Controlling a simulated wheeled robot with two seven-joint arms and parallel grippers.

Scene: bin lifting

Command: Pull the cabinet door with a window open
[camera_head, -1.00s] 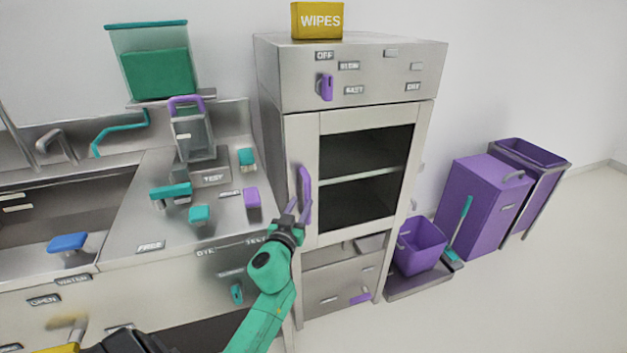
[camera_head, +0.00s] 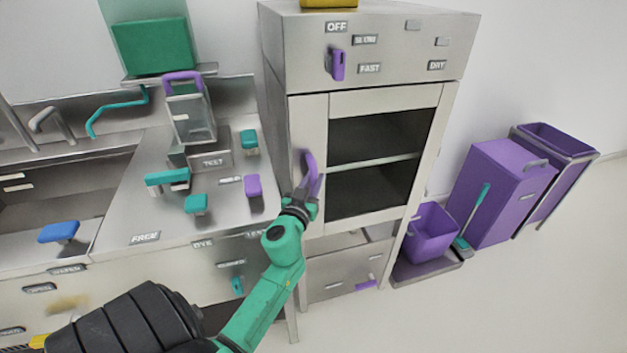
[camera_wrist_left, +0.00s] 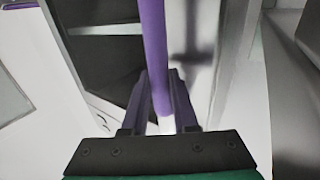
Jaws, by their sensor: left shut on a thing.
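The cabinet door (camera_head: 308,130) has a dark window (camera_head: 374,150) and a pale metal frame, and it looks closed or almost closed. Its upright purple handle (camera_head: 312,172) is on the left side of the frame. My left gripper (camera_head: 302,192) is shut on the handle's lower part. In the left wrist view, the handle (camera_wrist_left: 154,50) runs down between the two purple fingers of my left gripper (camera_wrist_left: 163,100). Part of the handle is hidden by the fingers in the head view. My right gripper is not in view.
A counter (camera_head: 125,215) with small teal and purple knobs stands left of the cabinet. A drawer (camera_head: 340,278) lies below the door. A purple bucket (camera_head: 433,232) and purple bins (camera_head: 500,195) stand to the right. The floor in front on the right is clear.

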